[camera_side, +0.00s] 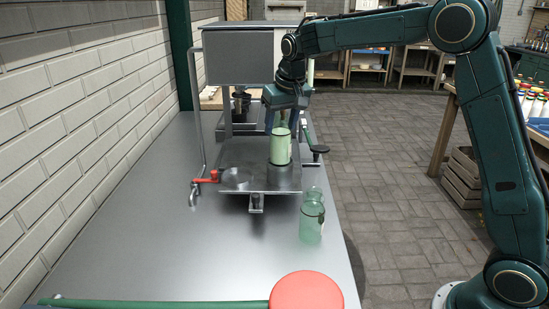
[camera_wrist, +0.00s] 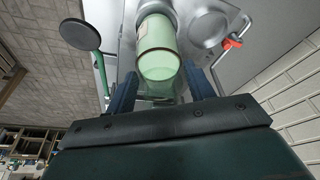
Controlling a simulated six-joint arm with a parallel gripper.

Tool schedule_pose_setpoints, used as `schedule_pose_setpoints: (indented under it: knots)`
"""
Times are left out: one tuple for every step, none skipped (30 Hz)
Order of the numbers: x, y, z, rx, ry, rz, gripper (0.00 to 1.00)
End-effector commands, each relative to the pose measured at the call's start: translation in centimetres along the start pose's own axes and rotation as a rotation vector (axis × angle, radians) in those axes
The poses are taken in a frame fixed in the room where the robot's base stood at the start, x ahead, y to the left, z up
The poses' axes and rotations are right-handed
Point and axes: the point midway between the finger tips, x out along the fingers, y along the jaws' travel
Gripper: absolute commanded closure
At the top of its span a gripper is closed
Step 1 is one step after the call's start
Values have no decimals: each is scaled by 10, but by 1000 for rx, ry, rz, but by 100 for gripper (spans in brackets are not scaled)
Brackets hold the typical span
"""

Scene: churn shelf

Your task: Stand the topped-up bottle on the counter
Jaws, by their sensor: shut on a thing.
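A green glass bottle (camera_side: 281,147) with pale contents stands upright on a round metal stand (camera_side: 284,175) on the machine's tray. My gripper (camera_side: 282,118) is over it from above, its blue fingers closed around the bottle's upper part. In the wrist view the bottle (camera_wrist: 158,45) shows between the two fingers of my gripper (camera_wrist: 160,88), its mouth towards the camera. The metal counter (camera_side: 150,240) runs along the wall. Whether the bottle's base touches the stand is hard to tell.
A second, clear green bottle (camera_side: 312,215) stands on the counter near its right edge. A red-handled tap (camera_side: 204,182) is left of the tray. A round red knob (camera_side: 306,291) is at the front. The left front counter is clear.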

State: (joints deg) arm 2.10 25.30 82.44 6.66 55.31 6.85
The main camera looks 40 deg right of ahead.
Motion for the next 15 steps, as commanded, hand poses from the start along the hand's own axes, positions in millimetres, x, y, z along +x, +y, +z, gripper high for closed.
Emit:
schedule_pose_setpoints:
  knots:
    - [-3, 0, -2, 0, 4, -1, 67]
    - [-5, 0, -2, 0, 4, -1, 67]
    - [-6, 0, -2, 0, 4, -1, 67]
    - [-8, 0, -3, 0, 4, -1, 67]
    - [-9, 0, -3, 0, 4, -1, 67]
    - [-10, 0, -4, 0, 4, -1, 67]
    - [-12, 0, -4, 0, 4, -1, 67]
    - [-13, 0, -4, 0, 5, -1, 67]
    - [-14, 0, -5, 0, 5, -1, 67]
    - [-16, 0, -5, 0, 4, -1, 67]
    - [-17, 0, -6, 0, 4, -1, 67]
    - [-18, 0, -6, 0, 4, -1, 67]
    - [-20, 0, -6, 0, 4, -1, 67]
    - [-21, 0, -7, 0, 4, -1, 67]
    - [-22, 0, -7, 0, 5, -1, 67]
